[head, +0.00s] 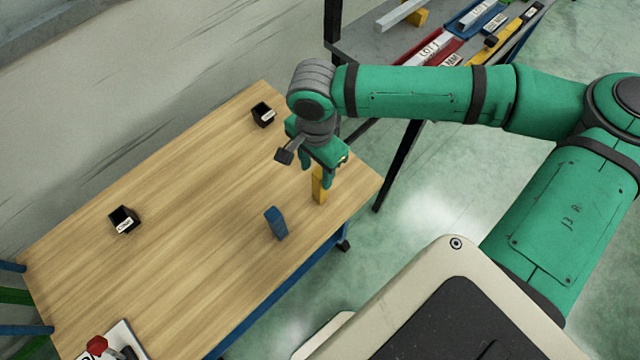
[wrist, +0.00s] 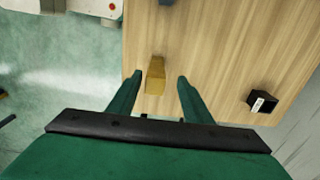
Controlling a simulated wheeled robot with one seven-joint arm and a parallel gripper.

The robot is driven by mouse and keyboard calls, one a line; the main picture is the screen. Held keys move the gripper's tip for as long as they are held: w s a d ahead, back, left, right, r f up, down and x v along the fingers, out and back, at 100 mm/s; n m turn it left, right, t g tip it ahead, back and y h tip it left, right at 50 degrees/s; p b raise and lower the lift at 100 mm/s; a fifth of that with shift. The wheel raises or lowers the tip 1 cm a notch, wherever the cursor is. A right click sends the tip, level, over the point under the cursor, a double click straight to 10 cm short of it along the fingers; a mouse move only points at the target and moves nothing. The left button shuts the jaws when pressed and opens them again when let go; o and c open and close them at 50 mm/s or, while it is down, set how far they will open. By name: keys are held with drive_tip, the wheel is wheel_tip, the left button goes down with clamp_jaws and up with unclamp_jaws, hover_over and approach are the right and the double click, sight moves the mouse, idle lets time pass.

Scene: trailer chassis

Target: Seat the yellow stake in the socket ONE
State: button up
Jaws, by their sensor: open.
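The yellow stake (head: 319,187) stands upright on the wooden table near its right edge. My gripper (head: 315,175) is open above it, pointing down. In the wrist view the yellow stake (wrist: 155,76) shows between the two spread fingers of my gripper (wrist: 160,77), nearer the left one, with a gap on each side. Two black sockets with white labels sit on the table: one at the far side (head: 263,117), one at the left (head: 122,221). I cannot read surely which label says ONE. One socket (wrist: 262,104) also shows at the right in the wrist view.
A plate with a red knob (head: 97,345) is at the near left corner. A grey bench (head: 365,45) with trays stands behind my arm. The middle of the table is clear.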

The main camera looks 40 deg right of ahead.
drive_tip(key=shift+s+d+f, duration=0.1)
drive_tip(key=shift+s+f, duration=0.1)
drive_tip(key=shift+f, duration=1.3)
drive_tip(key=shift+s+d+f, duration=0.1)
drive_tip(key=shift+s+f, duration=0.05)
drive_tip(key=shift+f, duration=1.3)
clamp_jaws()
